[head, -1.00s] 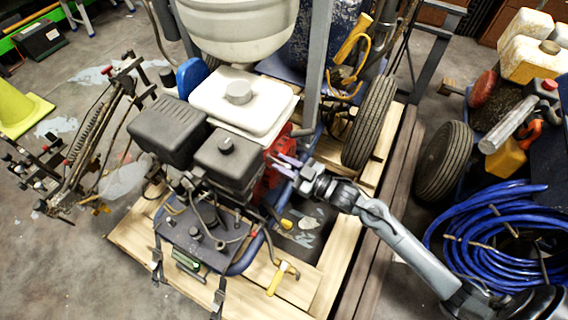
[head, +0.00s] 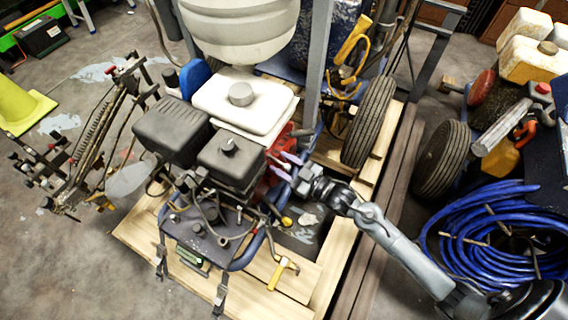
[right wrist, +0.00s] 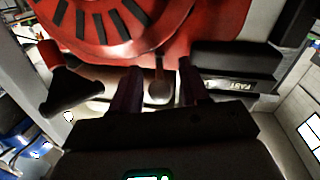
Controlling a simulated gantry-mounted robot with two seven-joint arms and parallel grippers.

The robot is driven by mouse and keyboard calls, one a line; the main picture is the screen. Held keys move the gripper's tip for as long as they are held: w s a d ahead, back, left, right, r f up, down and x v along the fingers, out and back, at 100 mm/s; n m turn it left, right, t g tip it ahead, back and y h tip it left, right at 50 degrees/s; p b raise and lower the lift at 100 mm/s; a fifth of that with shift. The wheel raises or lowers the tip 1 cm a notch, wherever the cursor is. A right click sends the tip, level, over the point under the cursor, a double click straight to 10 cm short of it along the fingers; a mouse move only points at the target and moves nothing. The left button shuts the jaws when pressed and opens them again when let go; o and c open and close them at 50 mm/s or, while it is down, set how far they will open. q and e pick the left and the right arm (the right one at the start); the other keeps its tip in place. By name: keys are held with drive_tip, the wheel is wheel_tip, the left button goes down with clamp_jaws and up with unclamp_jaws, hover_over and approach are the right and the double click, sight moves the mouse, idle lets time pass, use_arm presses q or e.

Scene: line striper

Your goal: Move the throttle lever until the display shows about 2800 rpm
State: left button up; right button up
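The striper's engine has a red housing (right wrist: 150,25), and my right gripper (head: 284,162) is at its right side in the head view. In the right wrist view my right gripper (right wrist: 159,88) has its two dark fingers apart. A dark lever with a rounded end (right wrist: 160,88) shows between them, with a gap visible on each side. I take it for the throttle lever. A label reading FAST (right wrist: 228,86) is to the right of the fingers. The small green display (head: 192,258) is on the front panel; its digits are too small to read. My left gripper is out of view.
A black knobbed part (right wrist: 72,95) is left of the fingers in the wrist view. The striper's wheel (head: 368,122) and a yellow-handled lever (head: 280,272) are near my right arm. A coiled blue hose (head: 490,235) lies to the right. Wooden boards (head: 330,265) are under the machine.

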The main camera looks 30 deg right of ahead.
drive_tip(key=shift+s+d+r+p, duration=0.1)
drive_tip(key=shift+s+d+p, duration=0.1)
drive_tip(key=shift+s+p, duration=0.3)
drive_tip(key=p+v, duration=0.4)
drive_tip(key=v, duration=0.5)
drive_tip(key=shift+s, duration=0.35)
drive_tip(key=shift+d, duration=0.1)
